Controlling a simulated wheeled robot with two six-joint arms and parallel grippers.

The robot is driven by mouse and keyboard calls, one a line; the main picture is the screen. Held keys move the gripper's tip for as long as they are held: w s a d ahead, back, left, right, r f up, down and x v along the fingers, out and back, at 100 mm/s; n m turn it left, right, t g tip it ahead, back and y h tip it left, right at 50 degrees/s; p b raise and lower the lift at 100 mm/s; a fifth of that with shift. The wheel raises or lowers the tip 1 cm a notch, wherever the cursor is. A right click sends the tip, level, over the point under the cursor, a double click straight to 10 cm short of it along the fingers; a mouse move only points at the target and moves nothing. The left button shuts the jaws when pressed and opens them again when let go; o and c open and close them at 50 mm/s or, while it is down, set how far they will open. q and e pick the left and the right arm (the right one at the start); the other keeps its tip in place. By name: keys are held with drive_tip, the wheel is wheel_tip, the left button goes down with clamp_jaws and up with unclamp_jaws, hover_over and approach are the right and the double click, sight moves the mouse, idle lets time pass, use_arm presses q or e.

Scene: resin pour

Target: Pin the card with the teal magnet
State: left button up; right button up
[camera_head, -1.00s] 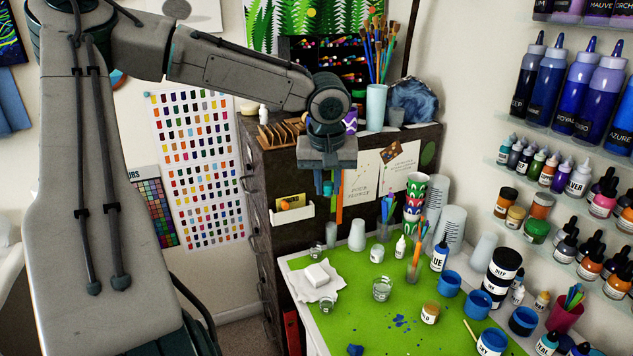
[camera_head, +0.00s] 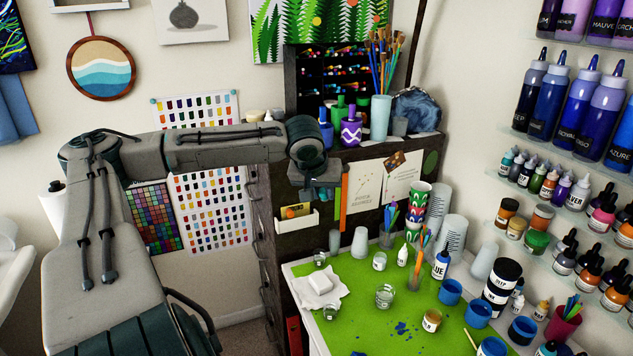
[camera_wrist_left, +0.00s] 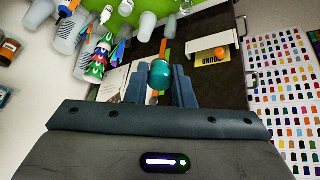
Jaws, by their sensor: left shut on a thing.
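My left gripper (camera_head: 320,197) is shut on a round teal magnet (camera_wrist_left: 160,76), which shows between the fingers in the left wrist view. In the head view, the gripper is in front of the dark cabinet's side, left of two white sheets. The left sheet (camera_head: 365,188) bears writing and a drawing. Part of a white sheet also shows in the left wrist view (camera_wrist_left: 113,82), left of the fingers. Whether the magnet touches the cabinet cannot be told. My right gripper is not in view.
A white bin (camera_head: 297,221) with an orange item hangs on the cabinet (camera_head: 285,185) close to the gripper. An orange strip (camera_head: 344,200) is beside it. Below, a green mat (camera_head: 365,325) holds jars, cups and bottles. Paint bottles and brushes stand on the cabinet top.

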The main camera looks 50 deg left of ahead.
sight(323, 190)
use_arm(q)
drive_tip(key=shift+w+a+f+t, duration=0.3)
drive_tip(key=shift+w+f, duration=0.1)
drive_tip(key=shift+f, duration=0.1)
drive_tip(key=shift+w+f, duration=0.1)
drive_tip(key=shift+w, duration=0.05)
drive_tip(key=shift+w+d+f, duration=0.1)
drive_tip(key=shift+w+d, duration=0.05)
drive_tip(key=shift+w+a+f, duration=0.25)
drive_tip(key=shift+a+f, duration=0.15)
drive_tip(key=shift+w+d+f+t, duration=0.1)
drive_tip(key=shift+w+d+t, duration=0.15)
drive_tip(key=shift+t, duration=0.25)
